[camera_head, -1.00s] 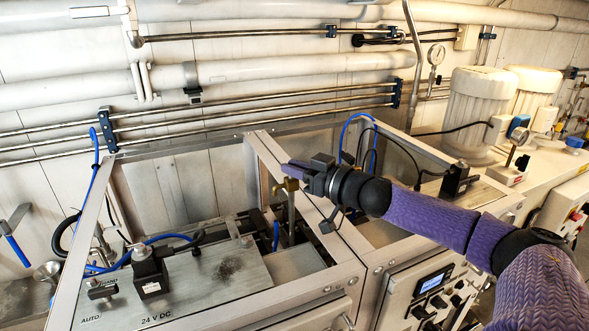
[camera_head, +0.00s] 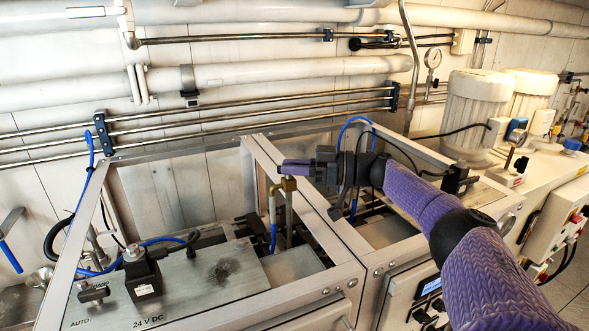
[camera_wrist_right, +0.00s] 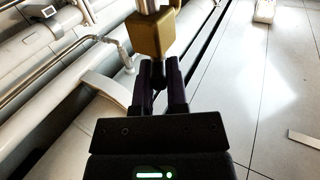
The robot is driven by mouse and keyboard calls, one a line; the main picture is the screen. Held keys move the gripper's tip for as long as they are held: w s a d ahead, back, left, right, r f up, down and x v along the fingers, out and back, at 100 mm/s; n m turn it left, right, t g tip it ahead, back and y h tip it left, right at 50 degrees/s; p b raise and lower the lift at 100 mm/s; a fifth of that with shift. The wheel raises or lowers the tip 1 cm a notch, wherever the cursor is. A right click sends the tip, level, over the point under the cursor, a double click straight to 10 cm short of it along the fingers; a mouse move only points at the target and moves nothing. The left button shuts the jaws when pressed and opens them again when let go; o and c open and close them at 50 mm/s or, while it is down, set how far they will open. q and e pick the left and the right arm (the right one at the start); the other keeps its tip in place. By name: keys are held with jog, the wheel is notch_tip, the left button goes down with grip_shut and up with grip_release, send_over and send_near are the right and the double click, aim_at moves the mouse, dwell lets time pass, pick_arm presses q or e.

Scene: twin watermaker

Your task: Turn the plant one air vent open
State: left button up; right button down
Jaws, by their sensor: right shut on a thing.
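The air vent is a small brass valve (camera_head: 288,185) on an upright pipe, inside the left open metal frame in the head view. Its brass block (camera_wrist_right: 152,32) shows large at the top of the right wrist view. My right gripper (camera_head: 290,168) is at the top of this valve, its fingers pointing left. In the wrist view the two dark fingers (camera_wrist_right: 161,75) are close together, just below the brass block, shut on a thin dark part that I take as the vent's handle. The fingers largely hide the handle. My left gripper is in neither view.
Metal frame bars (camera_head: 300,200) run close beside and below my right gripper. A blue hose (camera_head: 345,140) and black cables are near the wrist. A grey panel (camera_head: 205,285) with a black switch block lies at the left. Pipes line the wall behind.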

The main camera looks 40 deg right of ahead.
dwell(0.3)
jog(key=c, duration=0.6)
grip_release()
jog(key=shift+w, duration=0.1)
jog(key=shift+c, duration=0.2)
jog(key=b+v, duration=0.4)
jog(key=v, duration=0.6)
jog(key=shift+b, duration=0.35)
